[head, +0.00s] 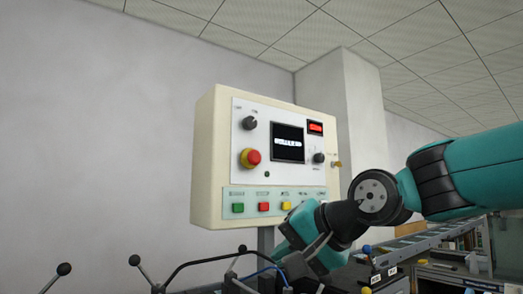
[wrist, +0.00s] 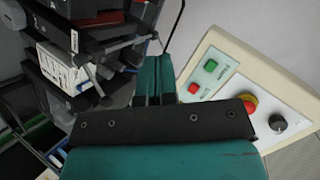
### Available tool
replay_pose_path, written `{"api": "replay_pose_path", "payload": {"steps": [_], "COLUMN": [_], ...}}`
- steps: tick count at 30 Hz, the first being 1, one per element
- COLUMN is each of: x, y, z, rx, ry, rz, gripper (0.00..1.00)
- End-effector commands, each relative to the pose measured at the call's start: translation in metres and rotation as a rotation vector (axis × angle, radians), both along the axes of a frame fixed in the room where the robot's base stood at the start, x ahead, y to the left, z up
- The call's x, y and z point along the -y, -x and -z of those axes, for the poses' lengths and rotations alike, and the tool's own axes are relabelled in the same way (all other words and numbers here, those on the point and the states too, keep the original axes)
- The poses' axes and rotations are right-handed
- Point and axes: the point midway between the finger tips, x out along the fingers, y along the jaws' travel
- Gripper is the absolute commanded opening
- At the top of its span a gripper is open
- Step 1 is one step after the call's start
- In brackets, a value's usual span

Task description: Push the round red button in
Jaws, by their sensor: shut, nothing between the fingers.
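The round red button (head: 251,158) is a mushroom-shaped knob on a yellow collar, on the left of a cream control box. It also shows in the wrist view (wrist: 249,104), right of my gripper, and it stands out from the panel face. My gripper (wrist: 157,76) is shut and empty, its two teal fingers side by side. The fingers are apart from the button. In the head view the teal end of my arm is low, in front of the box's lower right, below the button; the fingertips are hard to make out there.
The cream control box (head: 205,160) also carries a black knob (head: 249,123), a dark display (head: 288,142) and a row of square buttons, including a red one (head: 263,207). Black levers (head: 135,261) stand below it. Dark machinery (wrist: 75,60) fills the wrist view's left side.

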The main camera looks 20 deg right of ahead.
Motion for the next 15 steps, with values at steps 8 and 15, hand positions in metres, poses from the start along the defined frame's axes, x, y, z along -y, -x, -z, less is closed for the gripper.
{"api": "replay_pose_path", "payload": {"steps": [8, 15], "x": [0.054, 0.060], "y": [-0.049, -0.050], "z": [-0.175, -0.192], "rx": [0.235, 0.261], "ry": [-0.550, -0.630], "rz": [0.311, 0.330], "gripper": [0.00, 0.00]}}
